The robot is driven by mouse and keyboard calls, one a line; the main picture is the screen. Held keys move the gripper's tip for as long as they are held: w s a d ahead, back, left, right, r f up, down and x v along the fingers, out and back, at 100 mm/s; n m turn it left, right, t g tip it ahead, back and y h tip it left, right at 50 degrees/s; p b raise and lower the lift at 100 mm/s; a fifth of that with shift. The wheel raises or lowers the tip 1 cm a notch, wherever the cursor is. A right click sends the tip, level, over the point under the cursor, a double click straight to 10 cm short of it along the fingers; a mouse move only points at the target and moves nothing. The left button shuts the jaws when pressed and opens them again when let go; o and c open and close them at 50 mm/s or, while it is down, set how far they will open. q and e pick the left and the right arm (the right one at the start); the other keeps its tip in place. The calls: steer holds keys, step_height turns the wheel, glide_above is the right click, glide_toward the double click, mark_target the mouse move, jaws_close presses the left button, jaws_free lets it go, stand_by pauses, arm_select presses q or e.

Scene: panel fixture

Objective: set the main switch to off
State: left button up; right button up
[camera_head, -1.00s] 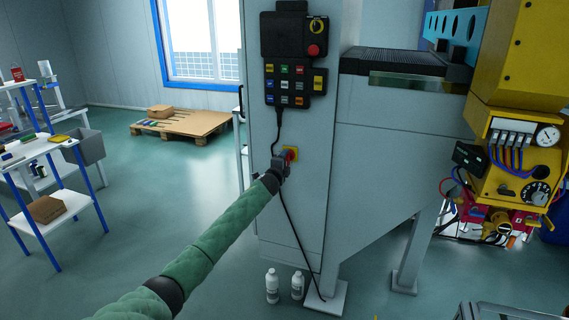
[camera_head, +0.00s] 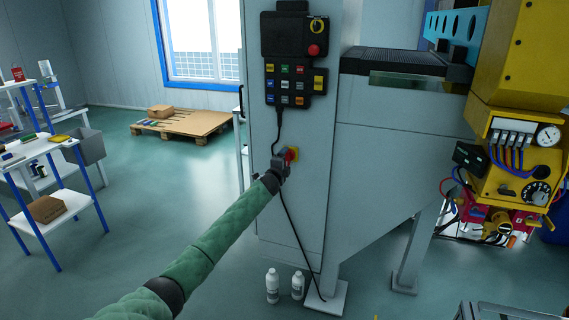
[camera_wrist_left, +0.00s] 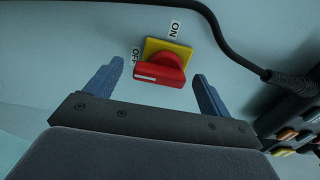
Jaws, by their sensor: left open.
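The main switch is a red handle (camera_wrist_left: 160,71) on a yellow plate (camera_wrist_left: 183,52), with an ON label above and an OFF label at its upper left in the left wrist view. The handle has a white mark near its left end. In the head view the switch (camera_head: 293,154) sits on the grey cabinet, partly hidden by my gripper. My left gripper (camera_wrist_left: 158,69) is open, with one finger on each side of the handle and gaps visible. It also shows in the head view (camera_head: 282,163). My right gripper is not in view.
A black control pendant (camera_head: 287,87) hangs above the switch, and its cable (camera_head: 290,215) runs down past my gripper. In the left wrist view a dark cable (camera_wrist_left: 225,40) curves right of the switch. White bottles (camera_head: 272,286) stand on the floor below.

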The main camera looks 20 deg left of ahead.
arm_select(q)
steer(key=s+b, duration=0.1)
steer(key=s, duration=0.6)
steer(key=shift+s+a, duration=0.15)
steer(key=shift+s, duration=0.2)
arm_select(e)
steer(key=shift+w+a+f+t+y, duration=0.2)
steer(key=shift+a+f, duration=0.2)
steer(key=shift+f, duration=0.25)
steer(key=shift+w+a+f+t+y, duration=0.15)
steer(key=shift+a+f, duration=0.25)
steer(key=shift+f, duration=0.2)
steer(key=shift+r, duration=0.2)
